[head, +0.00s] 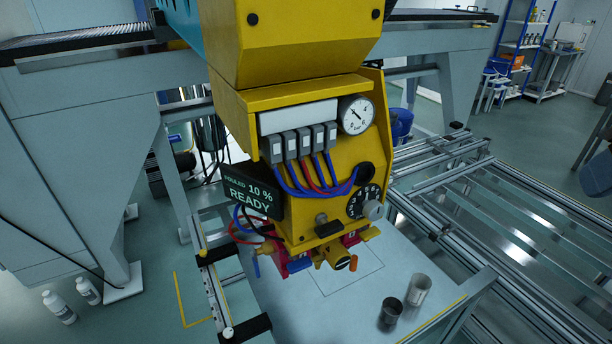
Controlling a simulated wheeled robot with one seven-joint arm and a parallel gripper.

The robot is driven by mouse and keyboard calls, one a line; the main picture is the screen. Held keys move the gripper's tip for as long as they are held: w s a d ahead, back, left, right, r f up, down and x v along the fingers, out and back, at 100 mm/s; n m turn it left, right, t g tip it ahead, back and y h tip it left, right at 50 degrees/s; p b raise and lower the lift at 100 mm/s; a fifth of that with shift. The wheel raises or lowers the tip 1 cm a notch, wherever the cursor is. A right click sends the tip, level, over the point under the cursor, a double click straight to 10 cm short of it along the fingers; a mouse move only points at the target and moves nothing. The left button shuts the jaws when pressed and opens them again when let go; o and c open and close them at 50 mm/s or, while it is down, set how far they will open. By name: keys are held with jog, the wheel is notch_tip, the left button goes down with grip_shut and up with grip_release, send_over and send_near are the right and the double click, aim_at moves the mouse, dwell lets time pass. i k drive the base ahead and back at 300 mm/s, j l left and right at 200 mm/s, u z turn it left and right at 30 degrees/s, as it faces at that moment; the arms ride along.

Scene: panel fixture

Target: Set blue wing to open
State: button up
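A yellow panel head (300,185) hangs over a white plate. Under its lower edge are small coloured fittings. A wider blue piece (299,264) sits at the foot of a red block (277,250). I cannot tell for sure which blue part is the wing, nor whether it stands open or shut. An orange lever (353,264) and a yellow lever (371,234) are to the right. My gripper is not in view.
A dark screen (252,193) reads "10 %" and "READY". A gauge (356,115), a numbered dial (365,201) and blue and red cables are on the panel. Rails (500,230) lie at the right.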

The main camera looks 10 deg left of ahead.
aim_at(297, 265)
jog(key=k+j, duration=0.15)
jog(key=k, duration=0.35)
jog(key=k+j, duration=0.15)
jog(key=k, duration=0.35)
